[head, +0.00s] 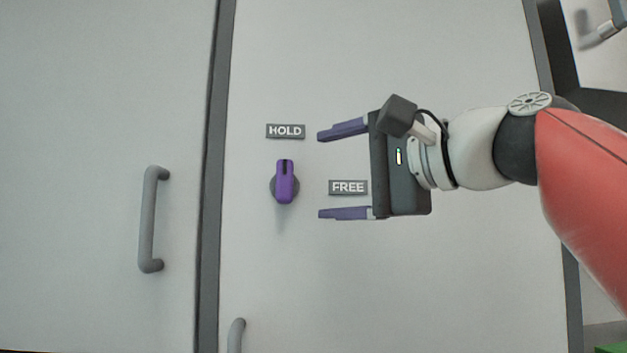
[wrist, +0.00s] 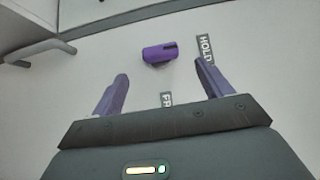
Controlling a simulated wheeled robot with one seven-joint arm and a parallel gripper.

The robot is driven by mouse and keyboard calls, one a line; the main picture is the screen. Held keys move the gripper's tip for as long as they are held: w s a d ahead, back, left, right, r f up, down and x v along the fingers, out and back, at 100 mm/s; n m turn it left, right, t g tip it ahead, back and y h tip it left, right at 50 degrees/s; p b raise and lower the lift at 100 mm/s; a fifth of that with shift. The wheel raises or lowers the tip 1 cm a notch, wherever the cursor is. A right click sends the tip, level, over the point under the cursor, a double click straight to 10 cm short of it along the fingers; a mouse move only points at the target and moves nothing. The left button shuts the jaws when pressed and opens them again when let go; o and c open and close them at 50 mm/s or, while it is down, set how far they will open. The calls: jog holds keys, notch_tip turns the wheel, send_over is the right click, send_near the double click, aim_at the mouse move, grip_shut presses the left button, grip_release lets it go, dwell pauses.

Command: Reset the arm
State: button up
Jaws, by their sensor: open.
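My gripper (head: 320,175) is open and empty, its two purple fingers pointing left in the head view. In the wrist view my gripper (wrist: 165,82) has its fingers apart with nothing between them. A purple knob (head: 285,182) on a grey round base is on the light panel, left of the fingertips and apart from them. Its black mark is at the top, toward the HOLD label (head: 285,131). The FREE label (head: 348,187) is right of the knob. The knob (wrist: 160,53) lies beyond the fingertips in the wrist view.
A grey bar handle (head: 150,220) is on the left door. Another handle (head: 236,336) is at the bottom, partly cut off. A dark vertical strip (head: 210,180) divides the panels. The panel around the knob is otherwise clear.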

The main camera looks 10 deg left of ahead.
jog(key=shift+s+d, duration=0.25)
jog(key=shift+d, duration=0.2)
jog(key=shift+f, duration=0.1)
jog(key=w+d+f+t+h, duration=0.1)
jog(key=d+f+h, duration=0.15)
jog(key=f, duration=0.45)
jog(key=w+d+f+h, duration=0.1)
jog(key=d+f+h, duration=0.15)
jog(key=f, duration=0.45)
jog(key=s+d+f+n+g+h, duration=0.1)
jog(key=s+d+f+n+h, duration=0.1)
jog(key=f, duration=1.1)
jog(key=s+d+f+n+g+h, duration=0.2)
jog(key=s+d+f+h, duration=0.2)
jog(key=f, duration=0.9)
jog(key=s+d+f+n+g+h, duration=0.1)
jog(key=s+d+f+h, duration=0.3)
jog(key=f, duration=0.9)
jog(key=s+d+n, duration=0.1)
jog(key=s+d, duration=0.1)
jog(key=d, duration=0.1)
jog(key=shift+s+f+g, duration=0.3)
jog(key=shift+s+f, duration=0.05)
jog(key=shift+s, duration=0.05)
